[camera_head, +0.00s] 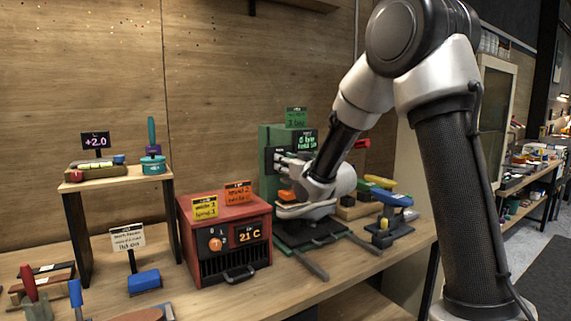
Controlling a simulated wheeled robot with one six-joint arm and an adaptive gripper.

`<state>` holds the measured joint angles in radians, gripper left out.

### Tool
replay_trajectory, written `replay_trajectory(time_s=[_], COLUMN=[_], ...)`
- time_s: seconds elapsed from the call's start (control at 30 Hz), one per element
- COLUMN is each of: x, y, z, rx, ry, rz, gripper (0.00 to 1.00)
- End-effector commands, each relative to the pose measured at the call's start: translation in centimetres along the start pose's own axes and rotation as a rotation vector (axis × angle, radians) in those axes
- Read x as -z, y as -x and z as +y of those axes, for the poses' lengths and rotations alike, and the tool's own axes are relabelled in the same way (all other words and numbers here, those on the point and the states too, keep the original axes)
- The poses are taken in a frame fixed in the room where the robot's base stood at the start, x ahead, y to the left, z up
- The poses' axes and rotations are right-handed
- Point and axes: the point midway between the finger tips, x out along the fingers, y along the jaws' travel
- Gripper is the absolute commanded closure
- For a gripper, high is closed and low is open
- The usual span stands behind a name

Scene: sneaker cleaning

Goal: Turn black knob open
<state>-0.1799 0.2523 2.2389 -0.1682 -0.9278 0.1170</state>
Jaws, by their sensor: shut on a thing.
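A green machine (266,137) with a small dark display stands on the bench at the middle of the head view. My gripper (284,163) is up against the front of this machine, reaching in from the right. Its fingers are closed at a small dark part on the machine's front, which I take to be the black knob. The fingers and wrist cover most of that part, so the knob's turn angle cannot be told. An orange piece (286,196) shows just below the fingers.
A red heater box (224,279) with an orange knob and a "21 C" display stands close to the left. A small wooden shelf (118,182) is further left. Blue and yellow tools (393,199) lie to the right. Flat dark bars stick out over the bench's front.

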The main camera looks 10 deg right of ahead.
Motion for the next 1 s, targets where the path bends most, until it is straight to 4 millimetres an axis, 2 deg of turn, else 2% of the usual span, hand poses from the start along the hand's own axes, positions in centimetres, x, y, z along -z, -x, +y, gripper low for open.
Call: replay_trajectory(time_s=[0.23,0.27,0.37,0.4,0.77,0.87,1.0], x=[-0.2,-0.2,-0.2,-0.2,-0.1,0.0,0.0], y=[0.1,0.1,0.1,0.0,0.5,1.9,4.9], z=[0.0,0.0,0.0,0.0,0.0,0.0,0.0], rx=[-0.001,-0.001,-0.001,-0.001,-0.001,-0.001,-0.001], ry=[-0.001,-0.001,-0.001,-0.001,0.0,0.0,0.0], rz=[-0.005,-0.005,-0.004,-0.003,-0.002,-0.001,-0.001], gripper=[0.95,0.7,0.52,0.49,0.49,0.49,0.49])
